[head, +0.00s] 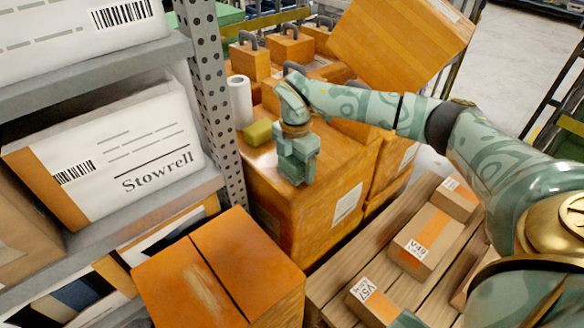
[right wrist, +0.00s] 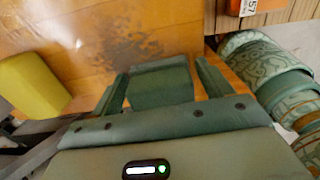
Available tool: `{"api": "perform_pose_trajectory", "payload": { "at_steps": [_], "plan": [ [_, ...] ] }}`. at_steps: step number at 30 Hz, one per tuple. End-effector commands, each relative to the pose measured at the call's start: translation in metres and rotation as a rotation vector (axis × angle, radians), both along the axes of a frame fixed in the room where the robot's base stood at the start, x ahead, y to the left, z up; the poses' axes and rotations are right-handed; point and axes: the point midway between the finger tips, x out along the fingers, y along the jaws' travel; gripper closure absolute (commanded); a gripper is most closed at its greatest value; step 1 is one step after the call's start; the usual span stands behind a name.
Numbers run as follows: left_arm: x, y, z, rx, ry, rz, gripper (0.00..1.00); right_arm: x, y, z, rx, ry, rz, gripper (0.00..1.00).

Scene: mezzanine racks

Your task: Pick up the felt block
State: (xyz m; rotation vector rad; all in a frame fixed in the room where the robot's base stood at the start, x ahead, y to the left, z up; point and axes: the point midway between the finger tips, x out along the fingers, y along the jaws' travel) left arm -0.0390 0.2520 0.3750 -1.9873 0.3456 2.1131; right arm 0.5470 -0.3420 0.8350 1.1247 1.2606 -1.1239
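A dull green block (right wrist: 162,86), which I take to be the felt block, lies between the two fingers of my right gripper (right wrist: 165,82) in the right wrist view. The fingers stand on both sides of it; I cannot tell whether both press on it. In the head view my right gripper (head: 297,172) reaches down at the front corner of the orange box (head: 300,222) and largely hides the block. I cannot tell whether the block rests on the box top or is just above it. My left gripper is not in view.
A yellow-green block (head: 257,133) and a white roll (head: 240,102) are on the same box, left of the gripper. A perforated rack post (head: 209,100) stands close at left. A tilted orange carton (head: 400,38) is behind my arm. Small cartons (head: 422,238) lie on wooden slats at right.

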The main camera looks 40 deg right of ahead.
Motion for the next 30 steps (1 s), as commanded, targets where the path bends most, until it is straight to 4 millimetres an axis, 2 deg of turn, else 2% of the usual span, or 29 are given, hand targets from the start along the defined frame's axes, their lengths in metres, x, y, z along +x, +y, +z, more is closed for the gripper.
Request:
{"api": "perform_pose_trajectory", "payload": {
  "at_steps": [1,3,4,13,17,22,30],
  "plan": [
    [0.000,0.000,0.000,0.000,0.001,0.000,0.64,0.000,0.000,0.000,0.000,0.000,0.000,0.36],
    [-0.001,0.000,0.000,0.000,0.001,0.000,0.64,0.000,0.000,0.000,0.000,0.000,0.000,0.55],
    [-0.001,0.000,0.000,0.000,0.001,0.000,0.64,0.000,0.000,0.000,0.000,0.000,0.000,0.61],
    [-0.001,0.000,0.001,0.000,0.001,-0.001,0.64,0.000,0.000,0.001,0.000,0.000,0.000,0.61],
    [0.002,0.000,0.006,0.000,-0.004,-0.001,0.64,0.000,0.000,0.012,-0.001,-0.002,-0.001,0.61],
    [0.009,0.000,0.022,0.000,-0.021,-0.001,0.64,-0.002,0.002,0.043,0.000,-0.006,0.000,0.61],
    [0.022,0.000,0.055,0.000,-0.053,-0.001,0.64,-0.050,0.038,0.105,0.000,-0.004,0.006,0.61]
  ]
}}
